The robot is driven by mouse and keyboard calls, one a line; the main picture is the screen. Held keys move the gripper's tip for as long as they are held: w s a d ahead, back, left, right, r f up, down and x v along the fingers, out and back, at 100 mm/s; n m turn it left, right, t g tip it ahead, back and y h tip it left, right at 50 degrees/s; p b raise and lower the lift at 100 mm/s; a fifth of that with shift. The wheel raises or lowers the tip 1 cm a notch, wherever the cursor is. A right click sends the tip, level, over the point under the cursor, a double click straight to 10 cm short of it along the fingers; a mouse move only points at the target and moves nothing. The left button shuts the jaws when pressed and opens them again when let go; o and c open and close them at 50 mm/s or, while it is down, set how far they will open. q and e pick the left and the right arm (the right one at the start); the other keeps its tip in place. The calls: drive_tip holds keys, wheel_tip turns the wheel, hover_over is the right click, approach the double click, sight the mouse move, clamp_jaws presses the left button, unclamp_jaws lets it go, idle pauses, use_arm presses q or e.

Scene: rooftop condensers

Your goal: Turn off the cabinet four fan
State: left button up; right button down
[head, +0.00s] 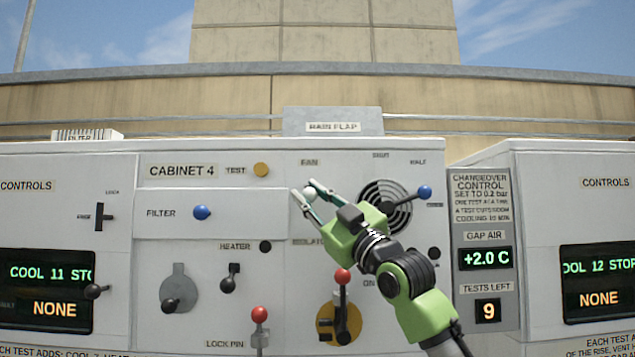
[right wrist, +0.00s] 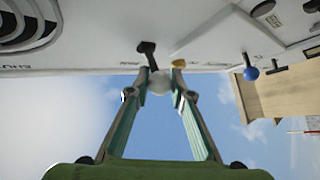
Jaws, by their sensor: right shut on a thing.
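Cabinet 4 (head: 219,171) is a white panel with a FAN label (head: 309,162) above a pale ball-ended lever (head: 309,192). My right gripper (head: 309,191) reaches in from the lower right, with its fingers shut on the pale ball. In the right wrist view the ball (right wrist: 159,83) sits between the fingertips (right wrist: 160,78), and its dark stem (right wrist: 148,53) runs to the panel. The fingers partly cover the lever in the head view. My left gripper is not in view.
Right of the fan lever are a round vent grille (head: 384,208) and a blue-knobbed lever (head: 425,192). A red-knobbed isolator handle (head: 342,276) stands below my right gripper. A yellow TEST knob (head: 261,170) and a blue FILTER knob (head: 202,212) are to its left.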

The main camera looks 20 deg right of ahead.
drive_tip(key=shift+d+f+n+t+y, duration=0.1)
drive_tip(key=shift+f+n+t+y, duration=0.1)
drive_tip(key=shift+n+y, duration=0.5)
drive_tip(key=shift+f+n+t+y, duration=0.1)
drive_tip(key=shift+f+n+y, duration=0.1)
drive_tip(key=shift+n+y, duration=0.7)
drive_tip(key=c, duration=1.8)
unclamp_jaws()
drive_tip(key=shift+s, duration=0.15)
